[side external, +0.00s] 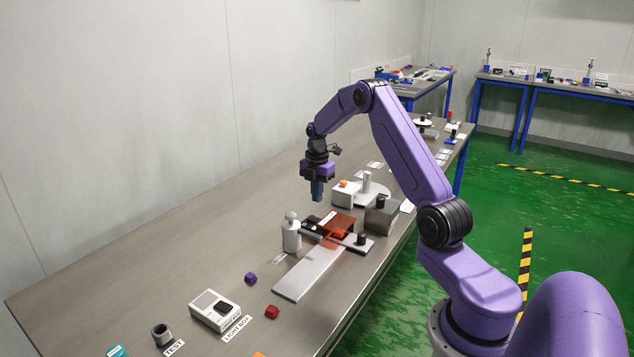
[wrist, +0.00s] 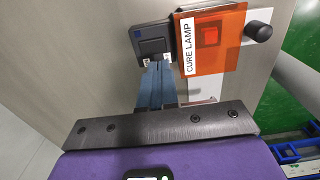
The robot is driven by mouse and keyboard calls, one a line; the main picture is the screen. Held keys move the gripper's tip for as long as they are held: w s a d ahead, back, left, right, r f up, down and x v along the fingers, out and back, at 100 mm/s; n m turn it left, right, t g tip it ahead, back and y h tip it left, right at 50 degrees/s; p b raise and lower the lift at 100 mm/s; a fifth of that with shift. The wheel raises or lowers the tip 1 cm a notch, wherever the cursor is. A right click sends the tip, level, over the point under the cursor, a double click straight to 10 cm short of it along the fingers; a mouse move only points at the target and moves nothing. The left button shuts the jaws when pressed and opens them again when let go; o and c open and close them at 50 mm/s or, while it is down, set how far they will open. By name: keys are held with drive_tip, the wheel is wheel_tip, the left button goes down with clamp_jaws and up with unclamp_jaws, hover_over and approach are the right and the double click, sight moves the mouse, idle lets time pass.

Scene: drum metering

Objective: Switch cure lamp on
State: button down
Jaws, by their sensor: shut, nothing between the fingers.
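The cure lamp shows in the wrist view as an orange see-through panel (wrist: 208,58) with a white "CURE LAMP" label and a red square (wrist: 211,35) on or under it. A dark box with a grey face (wrist: 153,42) is beside it on the left. In the side view the orange panel (side external: 337,222) sits over a pale metal plate (side external: 300,278). My gripper (side external: 317,199) is above the bench, behind the panel in the side view. In the wrist view its blue fingers (wrist: 155,66) are together and empty, ending just below the dark box in the picture; contact cannot be told.
A white bottle-shaped post (side external: 291,235) stands left of the panel. A grey box (side external: 381,218) and a white box with an orange top (side external: 343,193) stand close by. Small purple (side external: 250,278) and red (side external: 272,312) cubes and a light box (side external: 214,310) lie nearer the camera. The left bench is clear.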

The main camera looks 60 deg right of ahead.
sight(317, 220)
wheel_tip(317, 220, down, 7)
drive_tip(key=shift+r, duration=0.15)
idle(0.4)
drive_tip(key=shift+s+f, duration=0.1)
drive_tip(key=shift+f, duration=0.15)
drive_tip(key=shift+w+r, duration=0.2)
drive_tip(key=shift+w, duration=0.65)
drive_tip(key=shift+r, duration=0.1)
